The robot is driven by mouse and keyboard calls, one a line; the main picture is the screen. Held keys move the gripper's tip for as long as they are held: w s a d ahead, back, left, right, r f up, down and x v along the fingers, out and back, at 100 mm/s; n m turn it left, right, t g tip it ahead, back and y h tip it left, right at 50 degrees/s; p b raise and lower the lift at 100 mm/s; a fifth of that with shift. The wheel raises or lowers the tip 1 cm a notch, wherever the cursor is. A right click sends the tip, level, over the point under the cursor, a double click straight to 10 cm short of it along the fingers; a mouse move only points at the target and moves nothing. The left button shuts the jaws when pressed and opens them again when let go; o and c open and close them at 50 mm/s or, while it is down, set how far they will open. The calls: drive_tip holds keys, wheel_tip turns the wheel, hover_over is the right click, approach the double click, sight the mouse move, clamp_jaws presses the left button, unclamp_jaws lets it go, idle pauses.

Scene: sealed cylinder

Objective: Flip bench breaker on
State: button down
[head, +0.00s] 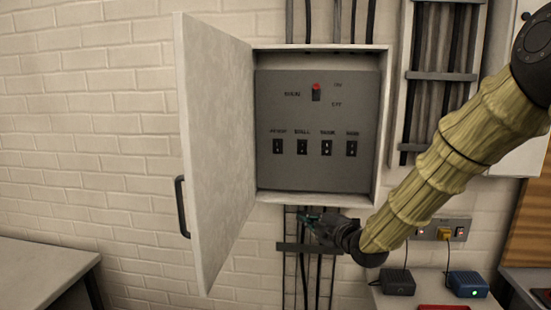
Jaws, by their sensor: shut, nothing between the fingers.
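The breaker panel (317,176) is a grey plate inside a white wall box, with its door (216,150) swung open to the left. A main switch with a red top (316,91) sits at the upper middle, beside ON and OFF lettering. Below it is a row of several small black breakers (302,147) with labels above them. The labels are too blurred to tell surely which is the bench breaker, and the levers are too small to read. My gripper (306,218) is shut and empty, just below the box, in front of the cables.
The open door with its black handle (180,206) stands out from the wall at the left. Cables (320,265) run down below the box. A cable tray (442,75) is on the wall at right. A grey bench (40,272) is at lower left, and small boxes (467,284) are at lower right.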

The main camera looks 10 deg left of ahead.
sight(276, 145)
drive_tip(key=a+r+n+y, duration=0.3)
drive_tip(key=r+n, duration=0.3)
drive_tip(key=r, duration=1)
drive_tip(key=shift+w+a+r+t, duration=0.15)
drive_tip(key=shift+w+a+t, duration=0.15)
drive_tip(key=shift+a, duration=0.15)
drive_tip(key=shift+a, duration=0.1)
drive_tip(key=p+x, duration=0.2)
drive_tip(key=x, duration=0.2)
drive_tip(key=w+d+p+x, duration=0.1)
drive_tip(key=p+x, duration=0.1)
drive_tip(key=x, duration=0.2)
drive_tip(key=p+x, duration=0.2)
drive_tip(key=x, duration=0.2)
drive_tip(key=shift+w+d+r+p, duration=0.2)
drive_tip(key=shift+w+d+p, duration=0.1)
drive_tip(key=shift+w, duration=0.15)
drive_tip(key=shift+w+a, duration=0.1)
drive_tip(key=shift+w, duration=0.15)
